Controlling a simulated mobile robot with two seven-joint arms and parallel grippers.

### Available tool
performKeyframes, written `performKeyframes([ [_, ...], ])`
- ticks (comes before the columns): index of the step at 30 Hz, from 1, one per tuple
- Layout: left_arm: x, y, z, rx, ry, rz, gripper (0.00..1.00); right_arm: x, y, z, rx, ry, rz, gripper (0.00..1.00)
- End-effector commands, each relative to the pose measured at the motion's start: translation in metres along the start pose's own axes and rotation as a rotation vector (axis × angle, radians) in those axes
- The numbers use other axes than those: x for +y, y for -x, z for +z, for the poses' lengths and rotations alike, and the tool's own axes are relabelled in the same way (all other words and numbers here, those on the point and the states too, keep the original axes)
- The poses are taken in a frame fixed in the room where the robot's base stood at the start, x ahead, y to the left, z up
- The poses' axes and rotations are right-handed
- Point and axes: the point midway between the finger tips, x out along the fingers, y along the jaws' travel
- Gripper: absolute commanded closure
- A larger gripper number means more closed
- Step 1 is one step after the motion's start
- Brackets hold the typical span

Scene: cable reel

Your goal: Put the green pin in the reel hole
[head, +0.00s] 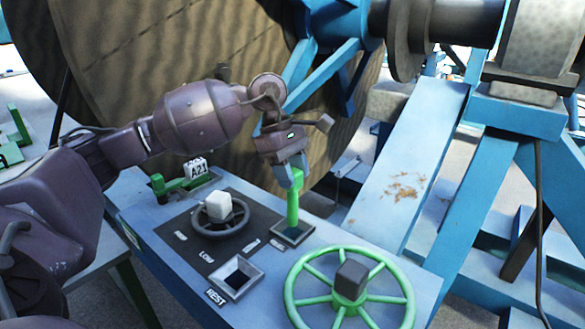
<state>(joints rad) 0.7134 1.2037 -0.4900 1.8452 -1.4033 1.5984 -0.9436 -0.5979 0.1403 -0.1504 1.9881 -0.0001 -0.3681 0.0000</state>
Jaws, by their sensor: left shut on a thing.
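The green pin (293,208) stands upright over the control panel, its lower end at a square-framed socket (292,235) near the panel's far edge. I cannot tell how deep it sits there. My left gripper (296,180) is shut on the pin's upper part from above. The large brown reel (130,60) stands behind the panel, with a blue hub (340,20) and blue spokes. The reel hole cannot be made out. My right gripper is out of view.
The blue panel (160,228) carries a dark handwheel (220,222) with a white knob, an empty square socket (237,277) by a REST label, and a green handwheel (350,285) at the front. A green lever with an A21 tag (196,168) is at left. A blue frame beam (410,170) rises at right.

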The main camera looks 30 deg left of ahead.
Motion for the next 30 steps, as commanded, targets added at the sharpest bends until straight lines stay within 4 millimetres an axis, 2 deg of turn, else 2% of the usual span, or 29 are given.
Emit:
performKeyframes([
  [14, 0.0, -0.025, -0.01, -0.001, 0.0, 0.0, 1.0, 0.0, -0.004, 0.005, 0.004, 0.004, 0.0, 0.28],
  [30, 0.0, -0.052, -0.021, -0.001, 0.0, 0.0, 1.0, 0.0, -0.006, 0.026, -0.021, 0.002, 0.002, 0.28],
])
